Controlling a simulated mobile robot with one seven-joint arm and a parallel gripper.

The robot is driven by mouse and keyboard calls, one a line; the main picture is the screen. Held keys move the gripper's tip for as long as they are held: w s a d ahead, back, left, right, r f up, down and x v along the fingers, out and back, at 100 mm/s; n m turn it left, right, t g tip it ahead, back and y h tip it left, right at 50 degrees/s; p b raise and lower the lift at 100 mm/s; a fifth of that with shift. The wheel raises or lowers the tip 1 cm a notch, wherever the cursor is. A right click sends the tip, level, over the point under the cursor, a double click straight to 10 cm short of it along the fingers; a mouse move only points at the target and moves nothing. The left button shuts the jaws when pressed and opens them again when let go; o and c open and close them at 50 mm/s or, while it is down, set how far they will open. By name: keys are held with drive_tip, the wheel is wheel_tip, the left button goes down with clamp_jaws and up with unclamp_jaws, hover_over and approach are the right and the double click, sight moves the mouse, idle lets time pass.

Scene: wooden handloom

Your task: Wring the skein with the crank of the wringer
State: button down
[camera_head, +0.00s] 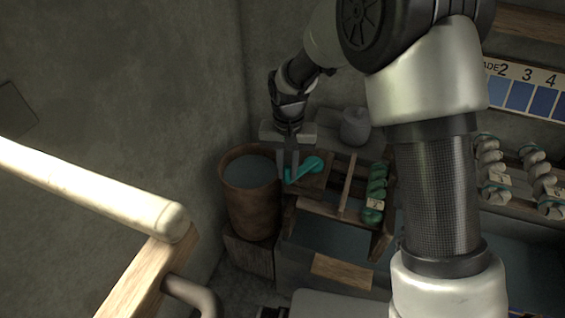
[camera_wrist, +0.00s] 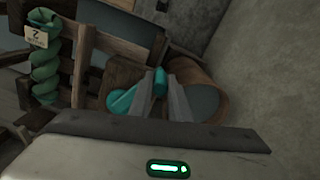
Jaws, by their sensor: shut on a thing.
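The teal crank (camera_head: 309,167) of the wringer sits on a wooden block at the left end of the wooden frame (camera_head: 345,187). My gripper (camera_head: 288,173) reaches down from above and is shut on the crank's handle. In the wrist view the teal handle (camera_wrist: 160,83) shows between the two fingers (camera_wrist: 172,97), and the crank arm (camera_wrist: 122,101) extends to the left. The twisted green skein (camera_head: 375,192) with a paper tag marked 2 hangs at the frame's right side. It also shows in the wrist view (camera_wrist: 45,70). The fingers partly hide the handle.
A round brown tub (camera_head: 250,205) with dark liquid stands just left of the crank. A grey lidded pot (camera_head: 355,127) is behind. Pale twisted skeins (camera_head: 492,170) and a blue shade chart (camera_head: 520,92) are at right. A pale beam (camera_head: 90,190) crosses the left foreground.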

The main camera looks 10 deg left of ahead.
drive_tip(key=shift+s+d+n, duration=0.35)
drive_tip(key=shift+d+n, duration=0.2)
drive_tip(key=shift+n, duration=0.05)
drive_tip(key=shift+s+d, duration=0.3)
drive_tip(key=shift+d, duration=0.4)
drive_tip(key=c, duration=1.6)
unclamp_jaws()
drive_tip(key=shift+c, duration=0.2)
wheel_tip(320, 180, up, 17)
drive_tip(key=p, duration=0.2)
drive_tip(key=shift+r, duration=0.2)
